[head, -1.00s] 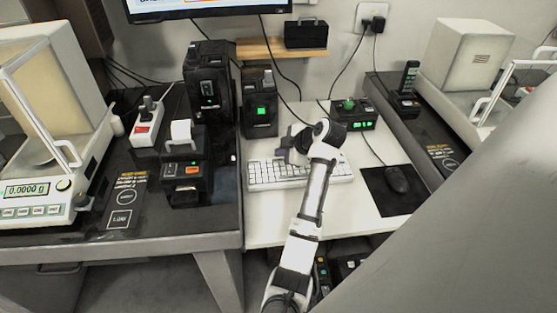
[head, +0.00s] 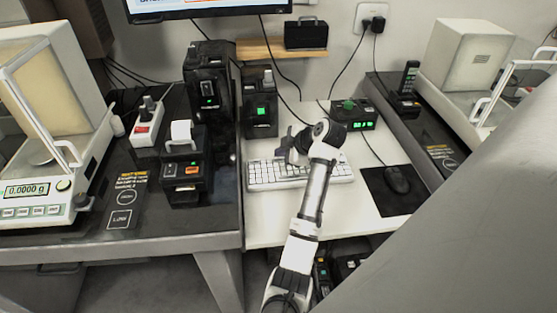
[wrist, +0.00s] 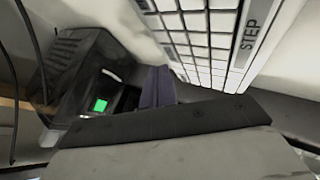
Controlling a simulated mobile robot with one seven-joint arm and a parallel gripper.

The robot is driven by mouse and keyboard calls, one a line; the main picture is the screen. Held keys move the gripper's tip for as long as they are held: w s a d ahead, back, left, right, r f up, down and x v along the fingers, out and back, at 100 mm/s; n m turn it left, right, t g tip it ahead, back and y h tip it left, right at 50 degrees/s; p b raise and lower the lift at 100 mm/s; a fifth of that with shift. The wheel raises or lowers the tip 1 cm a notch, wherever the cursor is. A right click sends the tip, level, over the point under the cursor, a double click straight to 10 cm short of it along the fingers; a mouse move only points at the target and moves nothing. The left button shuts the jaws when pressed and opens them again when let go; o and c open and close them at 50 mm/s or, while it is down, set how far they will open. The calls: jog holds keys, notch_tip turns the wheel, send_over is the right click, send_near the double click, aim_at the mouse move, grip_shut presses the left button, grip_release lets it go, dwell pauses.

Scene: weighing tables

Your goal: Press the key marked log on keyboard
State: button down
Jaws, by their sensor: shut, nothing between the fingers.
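The white keyboard (head: 270,174) lies on the white desk, partly hidden behind my arm. In the wrist view the keyboard (wrist: 205,40) fills the upper right, with rows of blank white keys and a strip reading STEP. I cannot make out a key marked log in either view. My gripper (head: 290,148) is shut and empty, over the back edge of the keyboard near its middle. In the wrist view its dark fingers (wrist: 158,85) show beside the keyboard's edge. I cannot tell whether they touch it.
A black device with a green screen (head: 260,112) stands behind the keyboard to the left. A black box with a green button (head: 352,118) stands behind it to the right. A mouse (head: 396,180) lies on a dark pad (head: 385,200). A balance (head: 35,205) is at the left.

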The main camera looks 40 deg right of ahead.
jog(key=shift+f, duration=0.1)
dwell(0.3)
jog(key=shift+f+b, duration=0.35)
jog(key=shift+f+b, duration=0.3)
jog(key=shift+f, duration=0.1)
dwell(0.5)
dwell(0.3)
jog(key=shift+r+p, duration=0.5)
jog(key=shift+r, duration=0.3)
jog(key=shift+r+p, duration=1.5)
jog(key=shift+r, duration=1.05)
jog(key=shift+s+f, duration=0.1)
